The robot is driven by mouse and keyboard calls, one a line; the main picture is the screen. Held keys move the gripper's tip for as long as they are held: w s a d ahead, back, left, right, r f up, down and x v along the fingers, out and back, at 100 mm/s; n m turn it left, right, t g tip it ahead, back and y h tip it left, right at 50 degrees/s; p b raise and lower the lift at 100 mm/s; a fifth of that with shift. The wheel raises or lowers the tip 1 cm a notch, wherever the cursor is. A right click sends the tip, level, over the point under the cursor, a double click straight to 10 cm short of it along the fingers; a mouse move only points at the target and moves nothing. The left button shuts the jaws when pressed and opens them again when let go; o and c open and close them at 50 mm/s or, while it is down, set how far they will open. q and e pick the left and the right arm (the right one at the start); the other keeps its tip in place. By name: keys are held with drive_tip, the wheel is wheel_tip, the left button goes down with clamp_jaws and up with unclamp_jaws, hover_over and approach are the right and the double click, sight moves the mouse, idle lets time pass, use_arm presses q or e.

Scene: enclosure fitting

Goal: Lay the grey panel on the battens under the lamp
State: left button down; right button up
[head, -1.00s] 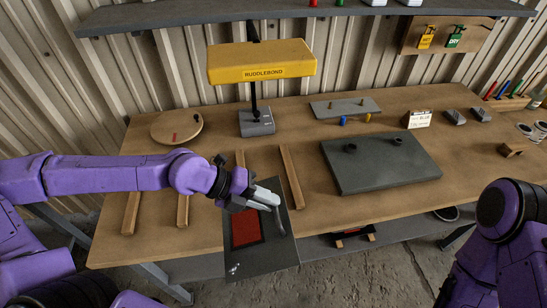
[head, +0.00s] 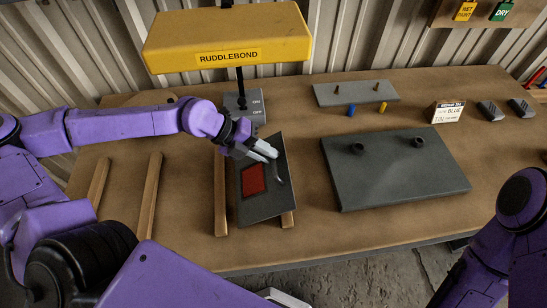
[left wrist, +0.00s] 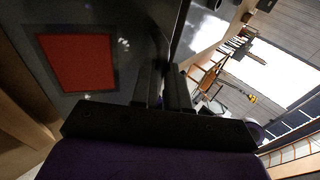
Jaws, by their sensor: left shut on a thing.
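My left gripper (head: 267,153) is shut on the edge of the grey panel (head: 275,201), which has a red patch. The panel is over the right-hand pair of battens, the left one (head: 220,205) showing beside it and the right one (head: 288,219) mostly hidden beneath. I cannot tell whether it touches them. In the left wrist view the panel (left wrist: 100,20) lies left of the fingers (left wrist: 164,88). The yellow lamp (head: 285,40) stands behind, its head to the panel's upper left in the picture. My right gripper is out of view.
Two more battens (head: 98,184) (head: 149,193) lie to the left. A dark slab (head: 390,180) with two knobs lies right of the panel, with a narrow clear strip between. A grey plate with pegs (head: 335,96), a small sign (head: 446,111) and dark blocks (head: 490,111) stand behind.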

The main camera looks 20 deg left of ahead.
sight(264, 166)
use_arm(q)
drive_tip(key=shift+w+a+f, duration=0.15)
drive_tip(key=shift+w+f, duration=0.25)
drive_tip(key=shift+f, duration=0.1)
drive_tip(key=f+b, duration=0.3)
drive_tip(key=shift+s+a+f, duration=0.15)
drive_tip(key=shift+s+f, duration=0.1)
drive_tip(key=shift+s, duration=0.15)
drive_tip(key=shift+w+d, duration=0.2)
drive_tip(key=shift+w, duration=0.15)
drive_tip(key=c, duration=1.4)
unclamp_jaws()
drive_tip(key=shift+a+f, duration=0.1)
drive_tip(key=shift+o, duration=1.4)
drive_tip(key=shift+s+a, duration=0.15)
drive_tip(key=shift+a, duration=0.05)
drive_tip(key=shift+s+a, duration=0.1)
drive_tip(key=shift+r, duration=0.4)
drive_tip(key=v, duration=1.1)
drive_tip(key=shift+a, duration=0.15)
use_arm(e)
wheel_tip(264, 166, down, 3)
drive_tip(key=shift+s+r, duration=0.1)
